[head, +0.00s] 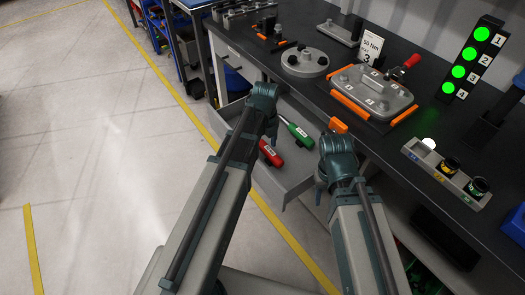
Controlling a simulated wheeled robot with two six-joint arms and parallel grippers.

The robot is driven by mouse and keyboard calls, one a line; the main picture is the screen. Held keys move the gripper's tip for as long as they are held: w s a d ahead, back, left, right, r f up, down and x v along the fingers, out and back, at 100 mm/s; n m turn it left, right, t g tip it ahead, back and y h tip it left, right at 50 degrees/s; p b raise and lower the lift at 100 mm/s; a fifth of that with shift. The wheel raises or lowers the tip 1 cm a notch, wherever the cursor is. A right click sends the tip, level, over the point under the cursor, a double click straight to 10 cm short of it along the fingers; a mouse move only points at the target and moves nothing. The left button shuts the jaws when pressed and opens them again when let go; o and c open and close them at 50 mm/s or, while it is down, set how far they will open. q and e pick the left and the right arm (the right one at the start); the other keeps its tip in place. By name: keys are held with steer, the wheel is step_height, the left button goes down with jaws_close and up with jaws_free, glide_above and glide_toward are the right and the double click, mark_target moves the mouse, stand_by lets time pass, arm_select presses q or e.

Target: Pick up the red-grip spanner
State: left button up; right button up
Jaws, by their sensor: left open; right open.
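The red-grip spanner (271,154) lies in an open grey drawer (290,181) below the bench. Its red grip carries a pale label; the rest of it is hard to make out. A green-grip spanner (298,133) lies to its right and a little farther back. My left gripper (270,126) hangs over the drawer's left part, open and apart from the red grip, partly hidden by its own wrist. My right gripper (321,182) is at the drawer's right side, open and empty, its fingers mostly hidden by its wrist.
The dark bench (330,85) runs along the right. It bears a grey cover plate (371,91) with orange clamps, a round flange (304,62), a small tray of cups (447,173) and a green light column (473,58). Open floor (100,150) lies to the left.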

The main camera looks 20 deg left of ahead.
arm_select(q)
jaws_close()
stand_by(0.4)
stand_by(1.0)
